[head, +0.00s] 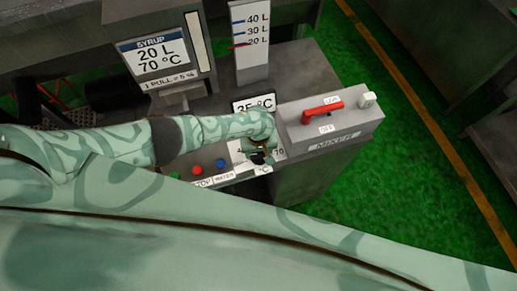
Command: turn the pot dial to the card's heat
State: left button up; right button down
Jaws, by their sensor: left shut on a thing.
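The white card (160,55) at the upper left reads SYRUP, 20 L, 70 °C, with "1 pull = 5 %" on a strip below it. A small display (254,103) reads 35 °C; my left arm passes just below it. My left gripper (260,151) reaches in from the left and is shut on the pot dial (258,159). The dial is dark and largely hidden by the gripper; its scale plate shows a 10 at the right and a °C label below. I cannot read where the dial points. My right gripper is not in view.
A grey mixer box (345,118) with a red lever (322,110) stands right of the dial. Red (197,170) and blue (220,163) buttons sit left of it. A level gauge (251,40) marked 20 to 40 L stands behind. Green floor (400,190) is open at right.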

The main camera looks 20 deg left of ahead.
pick_arm(q)
jog(key=shift+s+r+m+p, duration=0.1)
jog(key=shift+m+p, duration=0.45)
jog(key=shift+m, duration=0.35)
jog(key=m, duration=0.2)
jog(key=shift+m, duration=0.3)
jog(key=m, duration=0.6)
jog(key=shift+w+m, duration=0.25)
jog(key=shift+m, duration=0.05)
jog(key=m, duration=0.6)
jog(key=shift+w+d, duration=0.1)
jog(key=m, duration=0.4)
jog(key=shift+m, duration=0.4)
jog(key=m, duration=0.4)
jog(key=shift+d, duration=0.15)
jog(key=m, duration=0.5)
jog(key=shift+m, duration=1.7)
